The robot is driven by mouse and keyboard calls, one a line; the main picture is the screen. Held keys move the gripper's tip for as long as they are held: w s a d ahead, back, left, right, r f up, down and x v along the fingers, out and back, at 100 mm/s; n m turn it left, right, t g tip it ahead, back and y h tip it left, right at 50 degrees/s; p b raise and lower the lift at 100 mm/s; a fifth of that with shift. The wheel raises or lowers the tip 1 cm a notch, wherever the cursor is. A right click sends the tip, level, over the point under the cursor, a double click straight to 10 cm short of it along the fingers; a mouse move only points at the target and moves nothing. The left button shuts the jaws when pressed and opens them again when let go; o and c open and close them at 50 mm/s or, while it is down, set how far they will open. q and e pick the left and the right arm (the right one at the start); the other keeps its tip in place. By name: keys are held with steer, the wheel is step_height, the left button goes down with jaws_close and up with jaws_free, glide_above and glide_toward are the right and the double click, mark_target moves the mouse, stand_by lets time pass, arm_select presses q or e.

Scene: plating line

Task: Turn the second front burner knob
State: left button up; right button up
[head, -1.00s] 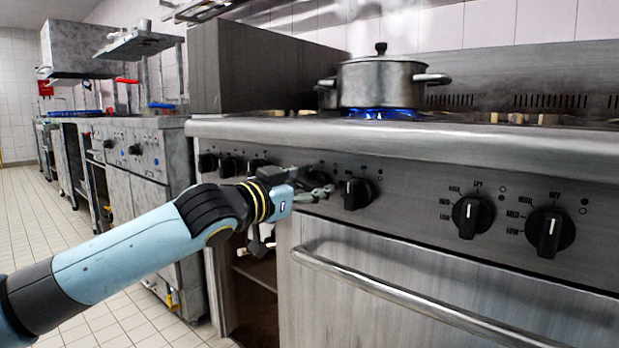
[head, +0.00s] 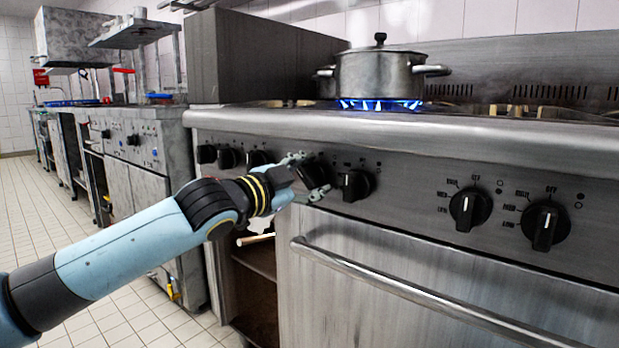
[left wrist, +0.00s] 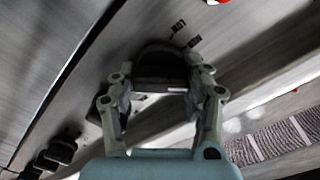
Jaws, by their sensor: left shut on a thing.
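A row of black burner knobs runs along the front panel of the steel range. My left gripper (head: 308,176) is shut on a black knob (left wrist: 158,62), just left of another knob (head: 356,185) with a white pointer mark. In the left wrist view, the two fingers (left wrist: 160,98) sit on either side of the gripped knob, which is partly hidden. Its exact pointer angle is hard to tell. A lidded steel pot (head: 378,78) stands over a lit burner with blue flames (head: 380,104). My right gripper is out of view.
More knobs sit to the left (head: 229,157) and right (head: 470,208) on the panel. The oven door handle (head: 400,288) runs below. The range's front rail (head: 430,133) juts out above the knobs. Tiled floor (head: 115,310) is clear at left.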

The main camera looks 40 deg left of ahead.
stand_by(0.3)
arm_select(q)
steer(key=o, duration=1.1)
steer(key=shift+o, duration=0.2)
steer(key=s, duration=1.2)
steer(key=shift+a, duration=0.45)
steer(key=shift+f, duration=0.1)
